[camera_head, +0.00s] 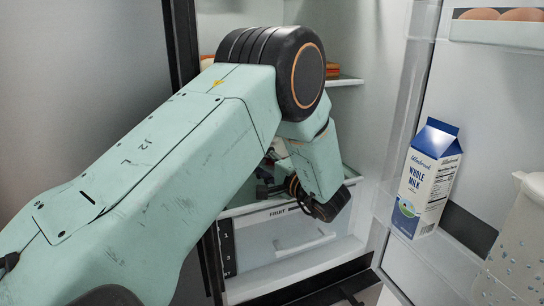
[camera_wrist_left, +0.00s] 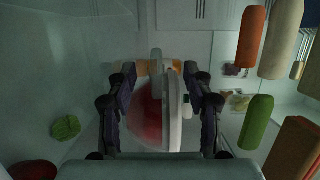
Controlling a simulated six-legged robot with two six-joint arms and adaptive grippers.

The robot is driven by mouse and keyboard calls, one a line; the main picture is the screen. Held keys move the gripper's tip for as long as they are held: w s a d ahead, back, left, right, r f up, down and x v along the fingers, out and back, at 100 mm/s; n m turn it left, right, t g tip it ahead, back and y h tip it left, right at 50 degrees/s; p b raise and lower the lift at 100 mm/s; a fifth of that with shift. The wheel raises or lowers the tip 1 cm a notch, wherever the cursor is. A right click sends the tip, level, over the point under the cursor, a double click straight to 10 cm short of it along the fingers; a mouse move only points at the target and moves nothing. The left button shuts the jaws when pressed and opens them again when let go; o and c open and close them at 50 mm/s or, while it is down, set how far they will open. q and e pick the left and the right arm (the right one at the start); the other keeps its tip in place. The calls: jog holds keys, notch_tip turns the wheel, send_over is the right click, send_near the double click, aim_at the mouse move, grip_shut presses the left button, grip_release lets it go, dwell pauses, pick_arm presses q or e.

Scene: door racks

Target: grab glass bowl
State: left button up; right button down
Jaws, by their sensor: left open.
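The glass bowl (camera_wrist_left: 150,112) shows in the left wrist view with red contents and a pale rim or lid (camera_wrist_left: 174,108) along its right side. My left gripper (camera_wrist_left: 160,80) is open, with one dark finger on each side of the bowl. Whether the fingers touch it is too dark to tell. In the head view my left arm reaches into the open fridge, and its forearm and wrist hide most of the gripper and the bowl. My right gripper is in neither view.
A milk carton (camera_head: 427,180) and a pitcher (camera_head: 520,235) stand in the fridge door, with eggs (camera_head: 520,14) above. A fruit drawer (camera_head: 290,245) lies below my wrist. The left wrist view shows orange and green items (camera_wrist_left: 257,122) at right and something green (camera_wrist_left: 66,128) at left.

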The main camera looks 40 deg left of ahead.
pick_arm(q)
jog(key=shift+d+r, duration=0.2)
jog(key=shift+d, duration=0.25)
jog(key=shift+c, duration=1.2)
jog(key=shift+w, duration=0.1)
jog(key=shift+c, duration=0.8)
jog(key=shift+a+f, duration=0.15)
jog(key=shift+a, duration=0.1)
jog(key=c, duration=0.3)
jog(key=shift+c, duration=0.7)
jog(key=shift+d, duration=0.15)
grip_shut()
